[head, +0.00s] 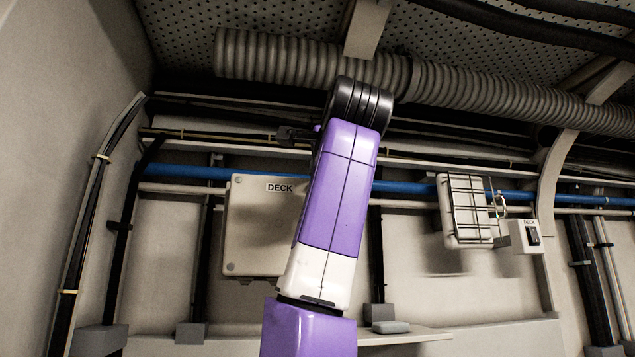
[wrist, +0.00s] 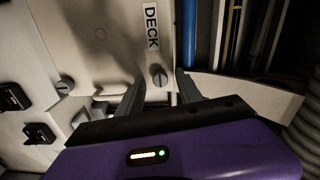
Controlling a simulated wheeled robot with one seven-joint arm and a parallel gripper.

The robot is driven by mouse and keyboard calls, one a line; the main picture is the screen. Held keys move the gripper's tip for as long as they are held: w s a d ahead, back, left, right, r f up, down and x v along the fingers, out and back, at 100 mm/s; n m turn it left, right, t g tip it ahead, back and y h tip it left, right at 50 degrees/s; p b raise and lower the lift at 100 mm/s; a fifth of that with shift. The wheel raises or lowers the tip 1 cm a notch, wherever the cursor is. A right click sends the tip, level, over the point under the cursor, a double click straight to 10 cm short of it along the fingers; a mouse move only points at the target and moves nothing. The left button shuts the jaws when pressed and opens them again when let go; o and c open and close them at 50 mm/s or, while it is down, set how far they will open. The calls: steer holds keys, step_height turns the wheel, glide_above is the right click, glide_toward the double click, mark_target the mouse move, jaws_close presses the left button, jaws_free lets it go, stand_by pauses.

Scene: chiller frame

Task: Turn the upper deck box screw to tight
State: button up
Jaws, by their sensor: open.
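The cream deck box (head: 255,235) hangs on the wall in the head view, with a "DECK" label near its top; my arm covers its right side. In the wrist view its cover (wrist: 95,45) fills the upper left, with the label turned sideways. A round grey slotted screw (wrist: 157,75) sits just past the label's end. My gripper (wrist: 160,78) is open, with one grey finger on each side of this screw; contact cannot be told. A second screw (wrist: 65,85) is at the cover's lower left in this view. The head view shows two left-hand screws, one at the upper corner (head: 238,180).
A blue pipe (head: 410,188) runs along the wall behind the box. A caged lamp (head: 467,210) and a small switch box (head: 525,237) are to the right. A ribbed duct (head: 290,58) runs above. A ledge (head: 420,335) lies below. Black switches (wrist: 40,133) show in the wrist view.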

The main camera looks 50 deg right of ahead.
steer(key=b+v, duration=0.2)
steer(key=v, duration=0.5)
steer(key=shift+s+a, duration=0.25)
steer(key=shift+s, duration=0.1)
